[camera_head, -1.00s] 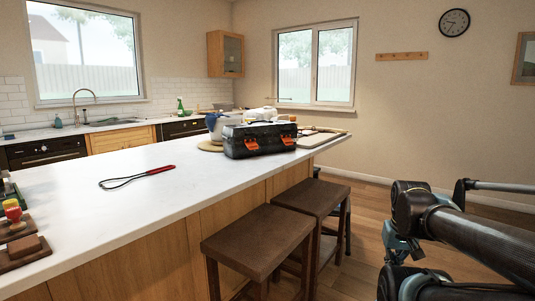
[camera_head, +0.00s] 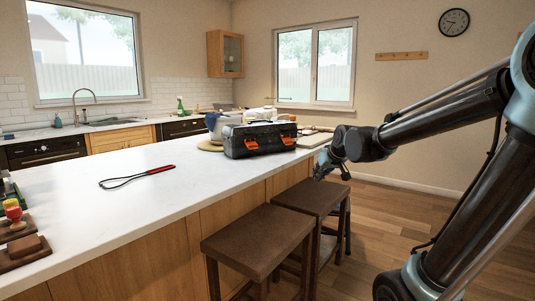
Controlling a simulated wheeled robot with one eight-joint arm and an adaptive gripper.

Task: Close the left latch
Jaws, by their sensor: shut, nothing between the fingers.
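A black toolbox (camera_head: 268,138) stands on the white counter near its far right end. Its front has two orange latches, the left latch (camera_head: 252,144) and the right latch (camera_head: 288,140). They are too small to tell whether either is open or closed. My gripper (camera_head: 323,168) is shut and empty, at the end of my arm. In the picture it is to the right of the toolbox and a little lower, apart from both latches, by the counter's right edge.
A whisk with a red handle (camera_head: 150,172) lies on the counter (camera_head: 190,205). Two brown stools (camera_head: 258,240) stand along its front side. A board (camera_head: 315,140) lies right of the toolbox. The counter in front of the toolbox is clear.

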